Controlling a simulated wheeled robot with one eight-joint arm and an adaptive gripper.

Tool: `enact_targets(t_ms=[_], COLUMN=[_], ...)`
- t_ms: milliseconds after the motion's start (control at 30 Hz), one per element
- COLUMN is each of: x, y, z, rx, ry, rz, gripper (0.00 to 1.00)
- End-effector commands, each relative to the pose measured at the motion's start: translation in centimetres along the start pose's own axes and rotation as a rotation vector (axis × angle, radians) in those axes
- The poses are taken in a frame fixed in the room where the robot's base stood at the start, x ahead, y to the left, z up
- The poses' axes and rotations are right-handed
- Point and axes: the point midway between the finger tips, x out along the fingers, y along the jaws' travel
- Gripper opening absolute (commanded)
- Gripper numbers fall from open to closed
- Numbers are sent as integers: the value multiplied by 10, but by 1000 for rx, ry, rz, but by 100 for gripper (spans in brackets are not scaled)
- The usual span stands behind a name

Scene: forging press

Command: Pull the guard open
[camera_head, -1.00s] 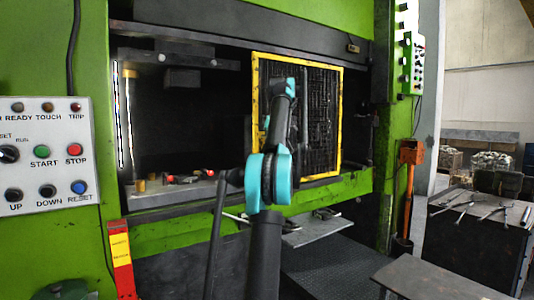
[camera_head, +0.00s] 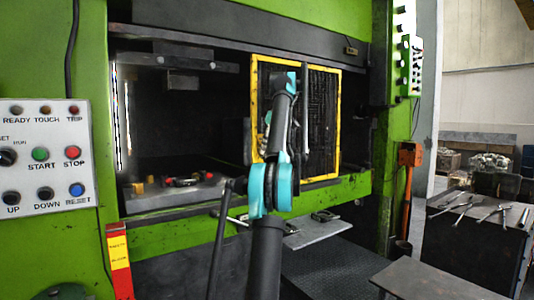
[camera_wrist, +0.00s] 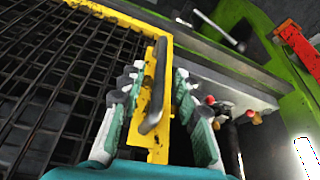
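The guard is a dark mesh panel in a yellow frame (camera_head: 338,120), standing across the right part of the press opening. In the wrist view its mesh (camera_wrist: 60,80) fills the left side, and its yellow edge bar (camera_wrist: 158,150) runs up the middle. A grey bar handle (camera_wrist: 157,85) sits on that edge. My gripper (camera_wrist: 155,77) is open, with one finger on each side of the handle and edge bar. Gaps show between the fingers and the handle. In the head view my arm hides most of the gripper and part of the guard's left edge.
The left part of the press opening is uncovered, with small red and yellow items on the grey bed (camera_head: 165,200). A button panel (camera_head: 45,155) stands at left. A grey shelf (camera_head: 320,232) juts out below the guard. A tool bench (camera_head: 465,240) stands at right.

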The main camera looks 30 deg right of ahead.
Motion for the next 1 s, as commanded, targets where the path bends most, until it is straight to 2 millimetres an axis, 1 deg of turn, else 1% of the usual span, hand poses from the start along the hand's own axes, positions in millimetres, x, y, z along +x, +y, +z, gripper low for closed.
enact_targets(t_ms=[33,267,333,600,700,833,1000], x=[-3,-11,-14,-34,-40,-44,-46], y=[0,0,0,1,1,1,0], z=[4,24,32,80,94,105,111], rx=[2,1,3,4,3,1,0], ry=[0,0,-1,-1,0,0,0], rz=[0,0,0,1,0,0,0], gripper=[32,32,32,32,32,32,32])
